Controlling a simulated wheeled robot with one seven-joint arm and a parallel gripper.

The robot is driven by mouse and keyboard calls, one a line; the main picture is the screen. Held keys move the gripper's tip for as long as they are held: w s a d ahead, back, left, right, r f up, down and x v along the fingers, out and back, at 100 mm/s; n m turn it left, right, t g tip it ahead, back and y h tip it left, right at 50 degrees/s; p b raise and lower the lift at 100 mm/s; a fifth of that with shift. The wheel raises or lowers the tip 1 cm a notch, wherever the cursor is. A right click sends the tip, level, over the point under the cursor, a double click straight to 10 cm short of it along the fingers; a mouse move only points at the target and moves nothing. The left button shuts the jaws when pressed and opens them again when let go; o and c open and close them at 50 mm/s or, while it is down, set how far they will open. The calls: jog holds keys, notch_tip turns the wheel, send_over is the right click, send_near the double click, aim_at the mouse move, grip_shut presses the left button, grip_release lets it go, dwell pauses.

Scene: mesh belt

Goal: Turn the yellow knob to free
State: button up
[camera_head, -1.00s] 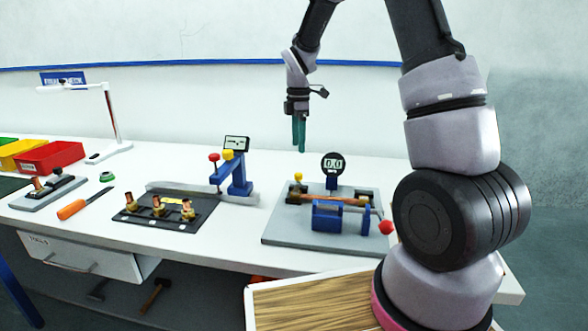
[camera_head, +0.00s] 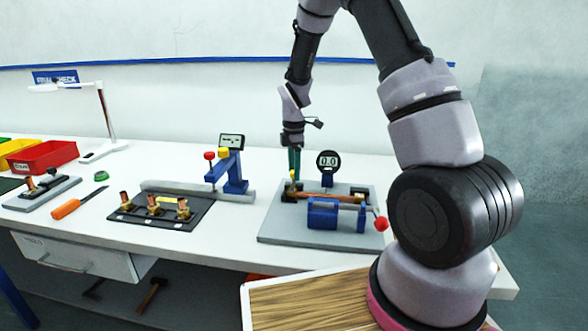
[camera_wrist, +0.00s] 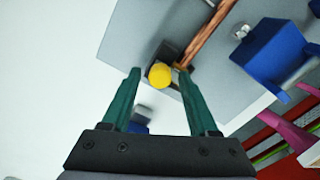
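The yellow knob (camera_wrist: 160,75) shows in the wrist view, ahead of and between the two green fingers of my gripper (camera_wrist: 156,85). The fingers stand wide apart, with a gap between them and the knob on both sides. The knob sits at the left end of a copper rod (camera_wrist: 207,36) on a grey base plate (camera_wrist: 130,32). In the head view my gripper (camera_head: 294,164) points down at the rear left of this fixture, and the yellow knob (camera_head: 293,175) shows just by the fingertips.
A blue clamp block (camera_head: 324,213) with a red ball handle (camera_head: 381,223) stands at the front of the plate. To the left are a blue stand (camera_head: 232,172) with a small display and a dark board (camera_head: 170,225) with brass fittings. White table is clear behind the plate.

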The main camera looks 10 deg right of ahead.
grip_shut()
